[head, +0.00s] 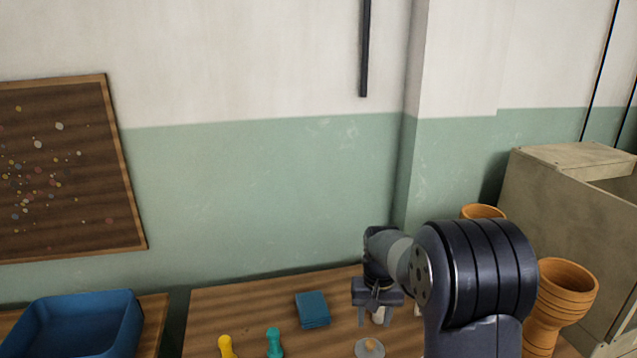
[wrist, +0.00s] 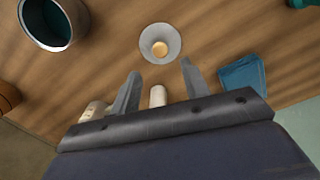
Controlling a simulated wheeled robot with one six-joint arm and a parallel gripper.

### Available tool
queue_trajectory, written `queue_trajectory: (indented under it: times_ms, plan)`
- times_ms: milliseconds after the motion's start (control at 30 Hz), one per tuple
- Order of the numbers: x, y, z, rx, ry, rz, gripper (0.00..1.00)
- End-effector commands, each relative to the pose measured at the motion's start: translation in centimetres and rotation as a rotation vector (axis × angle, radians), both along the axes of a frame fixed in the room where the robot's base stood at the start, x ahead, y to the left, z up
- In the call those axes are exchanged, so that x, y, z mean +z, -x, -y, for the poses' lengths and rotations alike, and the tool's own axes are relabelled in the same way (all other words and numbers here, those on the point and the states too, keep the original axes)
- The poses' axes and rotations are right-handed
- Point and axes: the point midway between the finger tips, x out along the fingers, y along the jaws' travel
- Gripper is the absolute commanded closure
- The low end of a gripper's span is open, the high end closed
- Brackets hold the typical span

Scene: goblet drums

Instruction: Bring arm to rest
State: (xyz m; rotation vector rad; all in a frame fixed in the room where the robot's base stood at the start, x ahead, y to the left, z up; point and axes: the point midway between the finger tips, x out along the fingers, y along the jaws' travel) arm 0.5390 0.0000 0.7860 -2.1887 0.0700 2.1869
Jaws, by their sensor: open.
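My arm shows at the right of the head view, raised over the wooden table (head: 255,310). My gripper (head: 376,312) points down at the table's back part, near the wall. In the wrist view my gripper (wrist: 160,82) is open, with its two fingers apart. A small pale cylinder (wrist: 157,96) shows between the fingers, beyond the palm edge; I cannot tell its height from the fingers. A round grey dish with an orange-tan centre (wrist: 160,44) lies just past the fingertips. It also shows in the head view (head: 369,348).
A blue cloth stack (head: 312,309), a yellow piece (head: 226,346) and a teal piece (head: 274,343) are on the table. A blue tray (head: 75,325) is at left. Orange goblet drums (head: 562,290) and a beige crate (head: 560,200) stand at right. A dark-teal cup (wrist: 52,22) shows in the wrist view.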

Motion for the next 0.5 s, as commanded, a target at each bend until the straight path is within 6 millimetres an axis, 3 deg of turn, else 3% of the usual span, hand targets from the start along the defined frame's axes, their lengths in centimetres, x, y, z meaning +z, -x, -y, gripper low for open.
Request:
queue_trajectory:
  times_ms: [33,400,500]
  plan:
    - [-1.4,0.1,0.0,0.0,0.0,-0.006,0.56]
    - [-8.6,0.1,0.0,0.0,0.0,-0.004,0.56]
    - [-6.2,-0.1,0.0,0.0,0.0,0.004,0.56]
